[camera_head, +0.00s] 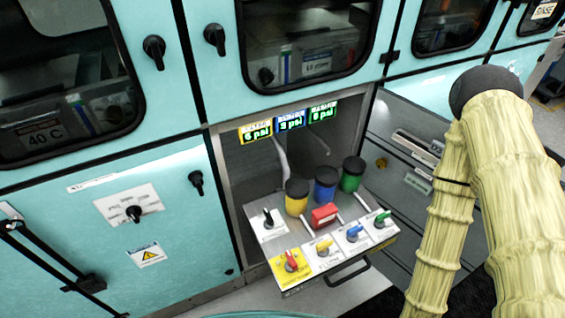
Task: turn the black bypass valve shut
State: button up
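The black bypass valve (268,217) is a small black handle on a white plate at the left of a pulled-out shelf. Its handle points roughly up in the picture, toward the back of the shelf. The plate's markings are too small to read. My arm, in a yellow ribbed sleeve, comes down at the right side of the picture. My gripper is outside the picture, so its state and its distance from the valve do not show.
Red (291,261), yellow (324,247), blue (354,233) and green (382,218) handles line the shelf front. A red block (324,215) and yellow (296,199), blue (326,186) and green (351,176) canisters stand behind. Lit displays (289,122) hang above. Teal cabinets (100,240) flank the left.

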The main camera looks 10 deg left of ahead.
aim_at(270, 221)
jog(key=z, duration=1.9)
jog(key=k, duration=1.4)
jog(key=u, duration=2)
jog(key=i, duration=0.5)
jog(key=z, duration=0.1)
